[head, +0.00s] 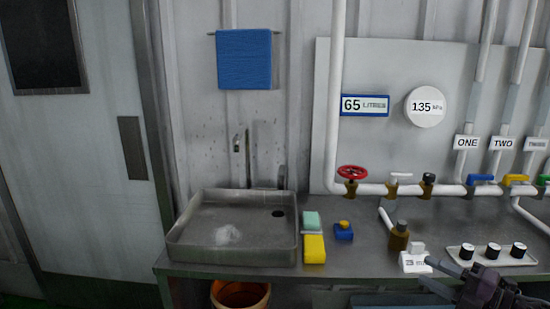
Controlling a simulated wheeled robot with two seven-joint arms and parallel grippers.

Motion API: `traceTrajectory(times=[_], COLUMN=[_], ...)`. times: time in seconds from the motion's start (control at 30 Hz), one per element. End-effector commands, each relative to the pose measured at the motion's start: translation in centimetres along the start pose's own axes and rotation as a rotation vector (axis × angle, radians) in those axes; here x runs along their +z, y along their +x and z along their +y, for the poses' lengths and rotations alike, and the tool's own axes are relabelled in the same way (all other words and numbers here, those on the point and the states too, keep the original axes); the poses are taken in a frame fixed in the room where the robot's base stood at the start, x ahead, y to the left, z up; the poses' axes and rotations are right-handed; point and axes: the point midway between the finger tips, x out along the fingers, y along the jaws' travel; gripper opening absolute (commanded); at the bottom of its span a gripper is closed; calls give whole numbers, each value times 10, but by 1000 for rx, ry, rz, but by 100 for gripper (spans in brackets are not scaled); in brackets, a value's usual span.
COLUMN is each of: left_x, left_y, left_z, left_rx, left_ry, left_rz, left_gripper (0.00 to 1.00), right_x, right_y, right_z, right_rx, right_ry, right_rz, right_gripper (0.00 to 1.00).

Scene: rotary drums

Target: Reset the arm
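My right gripper (428,271) is at the bottom right, in front of the counter's front edge. Its two dark fingers point left and are spread apart, with nothing seen between them. The upper fingertip overlaps the edge of a small white timer-like box (413,263) in the picture; I cannot tell whether they touch. The rest of my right arm runs out of the bottom right corner. My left gripper and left arm are not in view.
Pipes with a red valve wheel (352,171) run behind. An orange bucket (240,297) stands below.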

Motion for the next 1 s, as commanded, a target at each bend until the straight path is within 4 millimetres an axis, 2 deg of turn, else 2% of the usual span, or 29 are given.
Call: traceTrajectory(times=[0.17, 0.37, 0.57, 0.67, 0.77, 0.8, 0.87, 0.9, 1.0], left_x=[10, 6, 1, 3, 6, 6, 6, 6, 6], left_y=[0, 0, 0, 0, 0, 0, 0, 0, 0], left_z=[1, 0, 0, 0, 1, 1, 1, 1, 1], left_rx=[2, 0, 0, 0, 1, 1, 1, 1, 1], left_ry=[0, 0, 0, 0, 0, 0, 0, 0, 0], left_rz=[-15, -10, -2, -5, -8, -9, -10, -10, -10], left_gripper=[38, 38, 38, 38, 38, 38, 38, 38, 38], right_x=[20, 45, 76, 89, 99, 99, 97, 92, 70], right_y=[-3, -9, -23, -36, -55, -64, -81, -92, -119], right_z=[-20, -50, -105, -145, -200, -227, -270, -298, -367], right_rx=[5, 5, -4, -17, -41, -56, -83, -103, -159], right_ry=[50, 124, 246, 328, 436, 488, 570, 625, 756], right_rz=[-73, -175, -332, -431, -555, -610, -700, -756, -888], right_gripper=[38, 38, 38, 38, 38, 38, 38, 38, 38])
